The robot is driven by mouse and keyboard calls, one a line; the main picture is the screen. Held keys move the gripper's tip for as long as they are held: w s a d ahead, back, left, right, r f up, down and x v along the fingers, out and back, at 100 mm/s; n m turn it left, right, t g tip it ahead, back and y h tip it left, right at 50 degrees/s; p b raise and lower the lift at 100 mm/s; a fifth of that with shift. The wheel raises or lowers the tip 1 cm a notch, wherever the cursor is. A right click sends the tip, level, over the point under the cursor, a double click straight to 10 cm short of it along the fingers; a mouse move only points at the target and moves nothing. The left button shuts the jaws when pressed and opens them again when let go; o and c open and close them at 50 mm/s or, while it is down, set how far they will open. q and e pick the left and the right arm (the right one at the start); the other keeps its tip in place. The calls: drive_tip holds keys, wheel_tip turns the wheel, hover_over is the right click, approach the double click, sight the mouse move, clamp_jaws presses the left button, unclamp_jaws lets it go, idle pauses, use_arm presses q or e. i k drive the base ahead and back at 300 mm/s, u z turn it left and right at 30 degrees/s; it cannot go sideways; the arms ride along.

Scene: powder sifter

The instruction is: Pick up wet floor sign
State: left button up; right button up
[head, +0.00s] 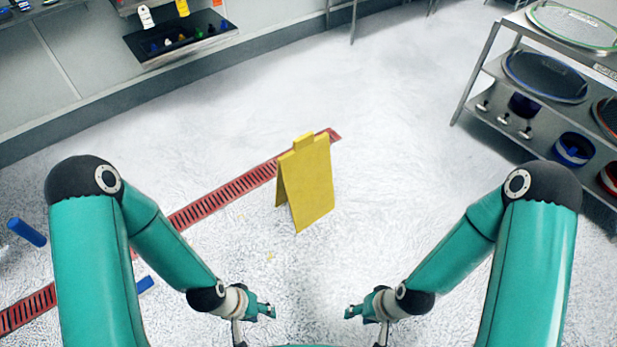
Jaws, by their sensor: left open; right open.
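A yellow wet floor sign (312,183) stands upright on the pale floor near the middle of the head view, folded out like a tent with a tab at its top. My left gripper (268,312) is open and empty at the bottom of the view, below and left of the sign. My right gripper (352,312) is open and empty, below and right of the sign. Both grippers are well apart from the sign. Any writing on the sign cannot be made out.
A red floor drain grate (225,203) runs diagonally behind the sign. A metal rack (490,72) with sieves stands at the upper right. A black tray (180,36) hangs on the back wall. A blue cylinder (27,232) is at the left.

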sight(303, 179)
drive_tip(key=z, duration=0.2)
drive_tip(key=i, duration=1.4)
drive_tip(key=z, duration=0.55)
drive_tip(key=i, duration=0.45)
drive_tip(key=z, duration=0.05)
